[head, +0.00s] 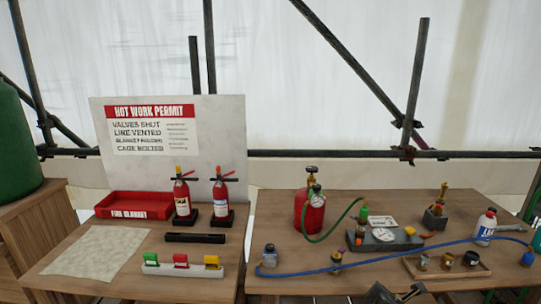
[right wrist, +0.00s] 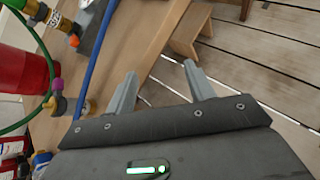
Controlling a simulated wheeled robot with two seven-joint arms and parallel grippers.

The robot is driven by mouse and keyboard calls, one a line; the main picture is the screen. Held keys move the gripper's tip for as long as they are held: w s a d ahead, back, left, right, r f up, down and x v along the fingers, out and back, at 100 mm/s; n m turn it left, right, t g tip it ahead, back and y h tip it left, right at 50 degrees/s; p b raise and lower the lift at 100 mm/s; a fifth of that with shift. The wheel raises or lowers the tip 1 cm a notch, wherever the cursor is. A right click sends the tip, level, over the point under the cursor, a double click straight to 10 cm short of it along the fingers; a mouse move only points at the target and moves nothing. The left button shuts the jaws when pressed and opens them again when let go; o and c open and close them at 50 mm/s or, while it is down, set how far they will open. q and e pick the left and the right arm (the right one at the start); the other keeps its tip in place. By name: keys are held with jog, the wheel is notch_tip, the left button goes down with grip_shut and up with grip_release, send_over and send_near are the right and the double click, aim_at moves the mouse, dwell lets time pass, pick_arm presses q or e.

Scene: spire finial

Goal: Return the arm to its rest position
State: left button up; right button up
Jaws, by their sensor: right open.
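My right gripper (right wrist: 160,80) is open and empty in the right wrist view, its two grey fingers apart. A dark part at the bottom edge of the head view looks like the same gripper (head: 400,294), in front of the right table (head: 300,287). No object is between the fingers. The fingers overlap the table's edge in the wrist view, with plank floor (right wrist: 265,85) beyond. My left gripper is not in view.
A blue hose (head: 345,266) crosses the right table near its front. A red cylinder (head: 309,215), a gauge block (head: 385,238) and a wooden tray (head: 410,268) stand there. The left table holds two extinguishers (head: 181,197) (head: 221,197) and a red blanket tray (head: 125,205).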

jog(key=s+a+f+m+g+y, duration=0.1)
jog(key=s+a+f+m+y, duration=0.25)
jog(key=s+a, duration=0.35)
jog(key=s+a+f+m+g+y, duration=0.1)
jog(key=s+a+f+m+y, duration=0.1)
jog(key=s+a+f+m, duration=0.35)
jog(key=s+d+f+m+g, duration=0.1)
jog(key=s+d+m+g, duration=0.1)
jog(key=s+m, duration=0.65)
jog(key=s+d+f+m+g, duration=0.1)
jog(key=s+d+f+m, duration=0.15)
jog(key=s+m, duration=0.65)
jog(key=s+f+n+g, duration=0.1)
jog(key=s+f+n, duration=0.1)
jog(key=f, duration=1)
jog(key=s+f+n+g, duration=0.1)
jog(key=s+f+n, duration=0.1)
jog(key=f, duration=1.1)
jog(key=s+d+f, duration=0.3)
jog(key=s+f, duration=1.3)
jog(key=shift+s+g+y, duration=0.25)
jog(key=shift+g+y, duration=0.1)
jog(key=shift+g, duration=0.05)
